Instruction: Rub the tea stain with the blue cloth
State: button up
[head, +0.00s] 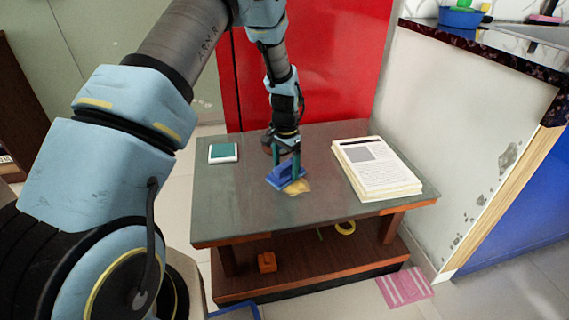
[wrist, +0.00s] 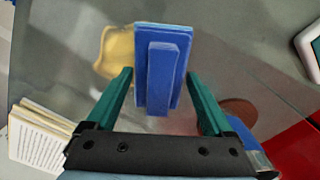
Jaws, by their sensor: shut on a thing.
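The blue cloth (head: 287,178) looks like a folded block with a raised ridge and sits low over the table, beside a tan-yellow stain (head: 299,188). My gripper (head: 284,166) points down and is shut on the cloth. In the wrist view the cloth (wrist: 163,65) sits between the fingers of my gripper (wrist: 163,78) and covers one side of the tan stain (wrist: 117,55). A reddish-brown round patch (wrist: 239,112) lies by the right finger. I cannot tell which mark is the tea, nor whether the cloth touches the table.
The grey tabletop (head: 240,205) holds a thick open book (head: 375,168) at right and a white device with a green screen (head: 223,152) at left. A red door (head: 330,60) stands behind.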

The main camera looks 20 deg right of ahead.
aim_at(288, 178)
jog(key=shift+s+a+f, duration=0.15)
jog(key=shift+s, duration=0.6)
jog(key=shift+s+r+p, duration=0.2)
jog(key=shift+s+p, duration=0.35)
jog(key=shift+s, duration=0.4)
jog(key=shift+s+a+p, duration=0.2)
jog(key=shift+s+p, duration=0.05)
jog(key=shift+s, duration=0.8)
jog(key=shift+s+a+p, duration=0.15)
jog(key=shift+s+p, duration=0.05)
jog(key=shift+s, duration=0.8)
jog(key=shift+s, duration=0.15)
jog(key=shift+s+a+f, duration=0.1)
jog(key=shift+s+a, duration=0.05)
jog(key=shift+s, duration=0.85)
